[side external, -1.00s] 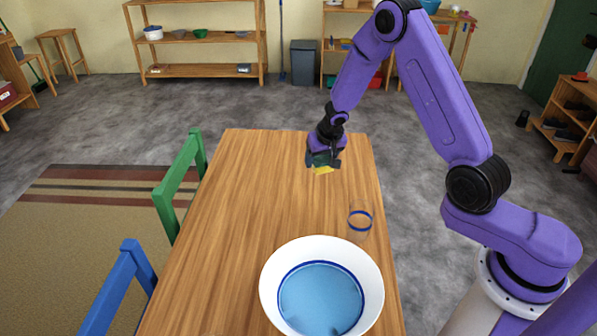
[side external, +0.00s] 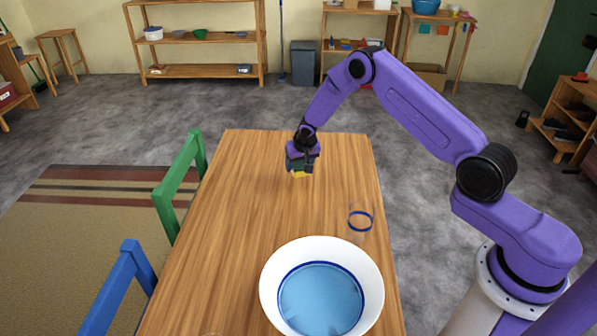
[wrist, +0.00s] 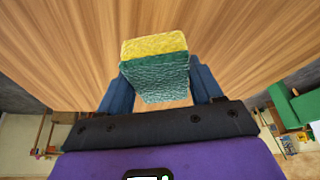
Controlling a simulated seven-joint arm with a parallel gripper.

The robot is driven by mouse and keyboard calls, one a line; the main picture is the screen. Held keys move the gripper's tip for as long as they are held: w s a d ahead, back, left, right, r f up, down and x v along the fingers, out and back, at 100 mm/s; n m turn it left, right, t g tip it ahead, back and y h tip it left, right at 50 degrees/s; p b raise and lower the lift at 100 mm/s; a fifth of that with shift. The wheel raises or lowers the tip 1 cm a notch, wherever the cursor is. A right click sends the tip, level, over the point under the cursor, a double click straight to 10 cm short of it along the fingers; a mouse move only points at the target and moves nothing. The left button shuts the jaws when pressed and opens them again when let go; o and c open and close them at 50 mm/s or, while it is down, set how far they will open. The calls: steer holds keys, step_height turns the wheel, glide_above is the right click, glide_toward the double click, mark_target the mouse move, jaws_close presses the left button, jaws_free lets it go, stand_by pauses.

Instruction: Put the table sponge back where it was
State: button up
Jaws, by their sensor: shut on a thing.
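The sponge, yellow with a green scouring side, sits between the fingers of my gripper in the wrist view (wrist: 155,72). My gripper (side external: 301,168) is shut on it, with one finger on each side. In the side view only a small yellow part of the sponge (side external: 301,175) shows below the fingers. My gripper is over the far half of the wooden table (side external: 240,220). Whether the sponge touches the tabletop I cannot tell.
A large white bowl with a blue inside (side external: 275,265) stands at the near end of the table. A clear glass with a blue band (side external: 360,220) stands behind it, near the right edge. Green (side external: 180,180) and blue (side external: 125,285) chairs line the left side. The table's middle left is clear.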

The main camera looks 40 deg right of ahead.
steer(key=shift+w+f, duration=0.3)
steer(key=shift+f, duration=1.55)
steer(key=shift+f, duration=0.15)
steer(key=o, duration=1)
